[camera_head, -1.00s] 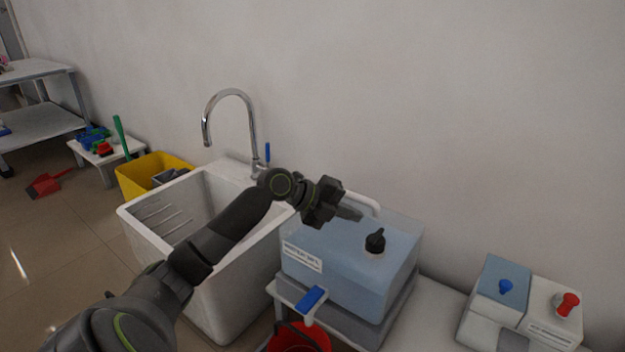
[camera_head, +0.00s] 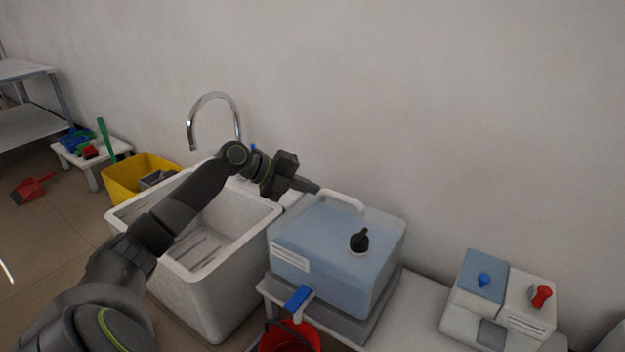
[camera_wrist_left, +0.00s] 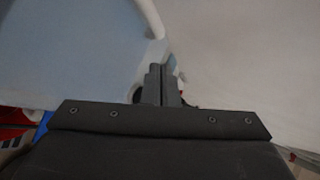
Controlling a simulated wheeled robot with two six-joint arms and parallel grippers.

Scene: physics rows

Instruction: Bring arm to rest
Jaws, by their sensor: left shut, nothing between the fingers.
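My left arm comes in from the lower left in the head view and reaches over the white sink (camera_head: 180,306). My left gripper (camera_head: 312,188) is shut and empty, pointing right, beside the back left of the blue container (camera_head: 335,262) and its white handle. In the left wrist view the shut fingers (camera_wrist_left: 163,86) point up the picture, with the blue container (camera_wrist_left: 70,50) on the left and the wall on the right. Whether the fingers touch the container or handle I cannot tell. My right gripper is not in view.
A chrome faucet (camera_head: 213,95) stands behind the sink. A red bucket (camera_head: 290,338) is below the container's blue tap (camera_head: 298,298). A dispenser box with blue and red knobs (camera_head: 500,305) stands at right. A yellow bucket (camera_head: 125,184) is left of the sink.

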